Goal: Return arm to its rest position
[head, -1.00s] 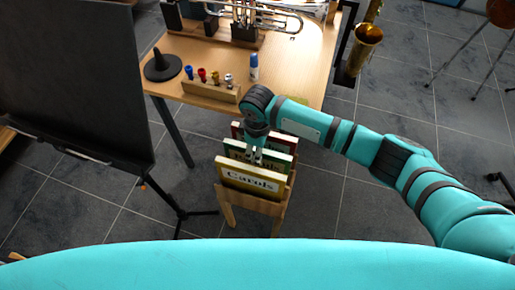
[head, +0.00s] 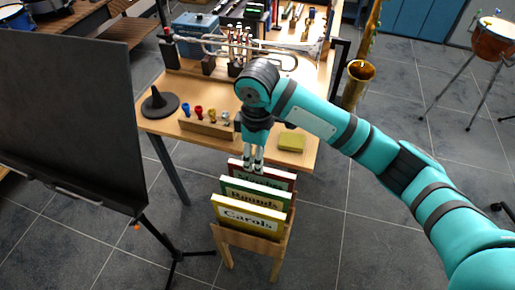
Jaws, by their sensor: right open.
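My right arm (head: 335,125) comes in from the right and reaches to the middle of the head view. Its gripper (head: 253,171) points down and is open, just above or in front of the rear book in the wooden rack. I cannot tell whether it touches that book. The rack (head: 250,240) holds a yellow "Carols" book (head: 247,216) in front, a green book (head: 257,192) behind it and a dark red book (head: 280,177) at the back. The gripper hides part of the red book's title. My left gripper is not in view.
The wooden table (head: 170,95) behind carries a mouthpiece block (head: 207,124), a black cone stand (head: 159,103), a yellow block (head: 291,142) and a trumpet (head: 230,47). A black music stand (head: 65,110) fills the left. A saxophone (head: 358,85) stands right of the table.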

